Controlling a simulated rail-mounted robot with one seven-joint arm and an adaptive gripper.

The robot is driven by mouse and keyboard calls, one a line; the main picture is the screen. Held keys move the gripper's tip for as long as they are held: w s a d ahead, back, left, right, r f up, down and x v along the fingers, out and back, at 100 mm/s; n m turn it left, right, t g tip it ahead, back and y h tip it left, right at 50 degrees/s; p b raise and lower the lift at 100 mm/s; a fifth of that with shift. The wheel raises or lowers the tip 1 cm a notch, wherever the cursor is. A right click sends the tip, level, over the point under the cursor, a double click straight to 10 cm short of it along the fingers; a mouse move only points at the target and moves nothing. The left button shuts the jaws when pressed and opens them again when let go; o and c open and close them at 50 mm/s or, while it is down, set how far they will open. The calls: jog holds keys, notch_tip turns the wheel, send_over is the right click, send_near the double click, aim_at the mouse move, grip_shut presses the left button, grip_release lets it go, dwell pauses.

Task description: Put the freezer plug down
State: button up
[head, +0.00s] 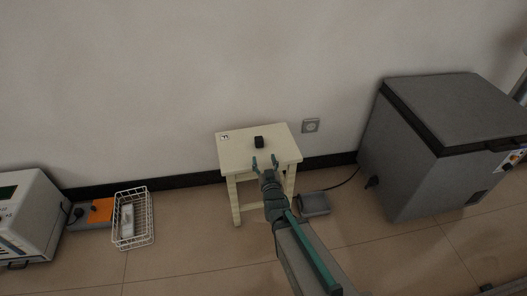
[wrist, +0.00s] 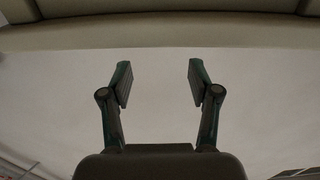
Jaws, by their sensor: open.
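A small black block-like object (head: 259,142), which may be the freezer plug, rests on top of the cream stool (head: 240,155); no cord shows on it. My gripper (head: 265,161) is at the stool's front edge, in front of the black object and apart from it. In the wrist view my gripper (wrist: 159,84) has its two fingers wide apart with nothing between them. The grey chest freezer (head: 405,165) stands at the right. A dark cord (head: 346,180) runs along the floor between the freezer and a grey flat box (head: 313,204).
A wall socket (head: 311,126) is right of the stool. A white wire basket (head: 147,218), an orange-topped box (head: 100,211) and a white appliance (head: 38,222) stand at the left.

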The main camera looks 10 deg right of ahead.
jog(key=shift+s+r+p, duration=0.1)
jog(key=shift+s+p, duration=0.5)
jog(key=shift+p, duration=0.05)
